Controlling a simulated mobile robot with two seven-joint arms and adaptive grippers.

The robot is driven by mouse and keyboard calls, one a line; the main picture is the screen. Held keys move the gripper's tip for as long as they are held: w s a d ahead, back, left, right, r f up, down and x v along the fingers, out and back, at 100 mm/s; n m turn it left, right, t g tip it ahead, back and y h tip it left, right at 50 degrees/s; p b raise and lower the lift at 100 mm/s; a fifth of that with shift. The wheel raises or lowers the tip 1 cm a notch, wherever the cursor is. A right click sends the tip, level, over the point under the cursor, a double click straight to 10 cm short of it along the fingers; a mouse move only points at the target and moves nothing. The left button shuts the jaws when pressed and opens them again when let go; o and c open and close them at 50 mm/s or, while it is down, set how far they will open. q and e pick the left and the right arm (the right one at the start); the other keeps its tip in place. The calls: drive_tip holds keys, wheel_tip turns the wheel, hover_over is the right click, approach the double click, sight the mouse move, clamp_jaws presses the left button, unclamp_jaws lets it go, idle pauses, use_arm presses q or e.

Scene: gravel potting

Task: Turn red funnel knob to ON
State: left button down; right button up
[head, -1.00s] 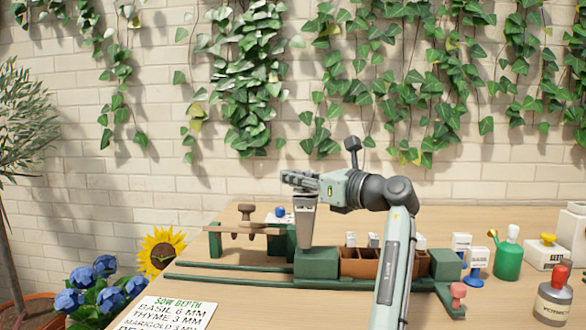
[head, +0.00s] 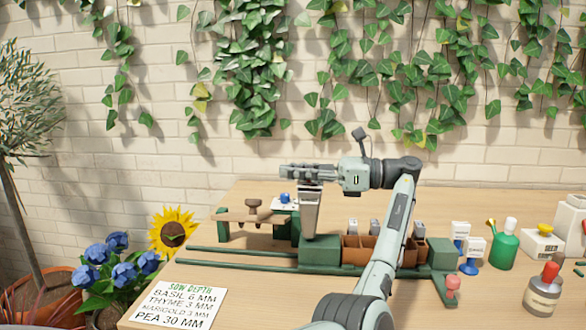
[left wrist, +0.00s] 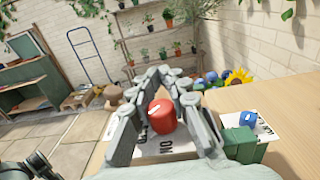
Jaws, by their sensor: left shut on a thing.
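In the left wrist view, the red knob (left wrist: 163,117) sits between the fingers of my left gripper (left wrist: 165,82), which is shut on it. The knob has a white mark on its top. It stands on a white label plate (left wrist: 182,150) with black lettering; ON reads upside down, and other lettering is partly hidden by a finger. I cannot tell exactly which word the mark faces. In the head view, my left gripper (head: 290,172) is above the tapered grey funnel (head: 311,208); the red knob is hidden there. My right gripper is not in view.
A blue knob (head: 285,197) on a white plate stands beside the funnel. A green rail frame (head: 235,257) and brown compartments (head: 362,250) are below. A sow-depth card (head: 178,302) lies front left.

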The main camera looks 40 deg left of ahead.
use_arm(q)
drive_tip(key=shift+s+d+n+g+h, duration=0.1)
drive_tip(key=shift+s+n+g+h, duration=0.05)
drive_tip(key=shift+n+g+h, duration=0.35)
drive_tip(key=shift+g, duration=0.5)
drive_tip(key=c, duration=1.5)
unclamp_jaws()
drive_tip(key=shift+o, duration=0.2)
drive_tip(key=shift+n, duration=0.3)
wheel_tip(320, 180, up, 10)
